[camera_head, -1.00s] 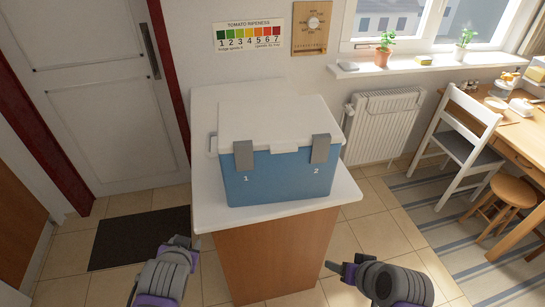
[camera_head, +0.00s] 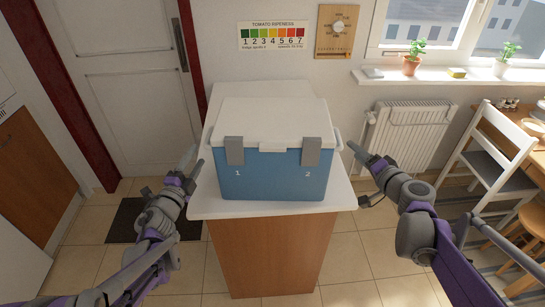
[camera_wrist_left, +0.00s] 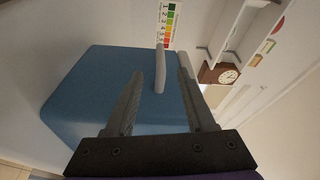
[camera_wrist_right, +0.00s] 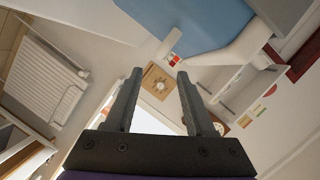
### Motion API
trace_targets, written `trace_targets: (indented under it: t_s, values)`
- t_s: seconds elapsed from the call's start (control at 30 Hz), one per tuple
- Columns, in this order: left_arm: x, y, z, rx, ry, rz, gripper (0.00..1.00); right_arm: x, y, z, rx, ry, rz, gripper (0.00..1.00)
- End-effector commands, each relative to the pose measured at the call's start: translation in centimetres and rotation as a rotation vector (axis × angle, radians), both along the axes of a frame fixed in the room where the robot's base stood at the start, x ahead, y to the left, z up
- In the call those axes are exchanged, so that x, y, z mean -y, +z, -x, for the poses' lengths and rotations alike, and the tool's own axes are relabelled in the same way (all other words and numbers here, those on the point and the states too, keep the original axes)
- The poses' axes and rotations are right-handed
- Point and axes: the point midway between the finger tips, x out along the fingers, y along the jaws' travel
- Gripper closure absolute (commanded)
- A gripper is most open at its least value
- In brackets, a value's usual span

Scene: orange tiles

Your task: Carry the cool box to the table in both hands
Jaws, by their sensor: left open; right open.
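The cool box (camera_head: 272,176) is blue with a white lid and two grey latches marked 1 and 2. It stands upright and closed on a white-topped wooden cabinet (camera_head: 262,255). My left gripper (camera_head: 190,166) is open beside the box's left side. In the left wrist view, a pale side handle (camera_wrist_left: 160,72) appears between its open fingertips. My right gripper (camera_head: 364,158) is open, a little off the right side. The right handle (camera_head: 338,138) shows there. In the right wrist view, the box (camera_wrist_right: 195,20) is above the empty fingers. The wooden table (camera_head: 530,122) is partly visible at the right edge.
A white chair (camera_head: 490,160) and a stool (camera_head: 525,228) stand by the table. A radiator (camera_head: 412,135) and a sill with plants (camera_head: 413,62) are along the back wall. A dark mat (camera_head: 140,218) lies on the left. Tiled floor is open in front.

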Motion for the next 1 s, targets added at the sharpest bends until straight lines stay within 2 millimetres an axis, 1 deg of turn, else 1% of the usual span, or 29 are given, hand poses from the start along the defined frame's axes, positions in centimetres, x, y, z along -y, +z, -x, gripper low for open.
trace_targets:
  t_s: [0.17,0.27,0.37,0.6,0.7,0.83,1.0]
  values:
    - [0.1,0.0,-0.2,-0.001,0.001,0.002,0.45,-0.1,-0.1,-0.2,-0.001,0.002,0.000,0.45]
    - [0.2,0.0,-1.0,-0.001,0.001,0.002,0.45,-0.4,-0.2,-0.9,-0.001,0.003,0.001,0.45]
    - [0.5,0.1,-2.4,-0.001,0.001,0.003,0.45,-0.9,-0.5,-2.2,-0.001,0.003,0.001,0.45]
    - [1.3,0.3,-6.8,-0.001,0.001,0.003,0.45,-2.3,-1.5,-6.4,-0.002,0.004,0.001,0.45]
    - [1.7,0.3,-8.3,-0.001,0.001,0.004,0.45,-2.8,-1.9,-7.8,-0.002,0.004,0.001,0.45]
    - [1.9,0.4,-9.7,-0.001,0.002,0.003,0.45,-3.3,-2.1,-9.1,-0.001,0.003,0.001,0.45]
    - [2.1,0.4,-10.5,-0.001,0.003,0.003,0.45,-3.5,-2.3,-9.9,-0.002,0.001,0.001,0.45]
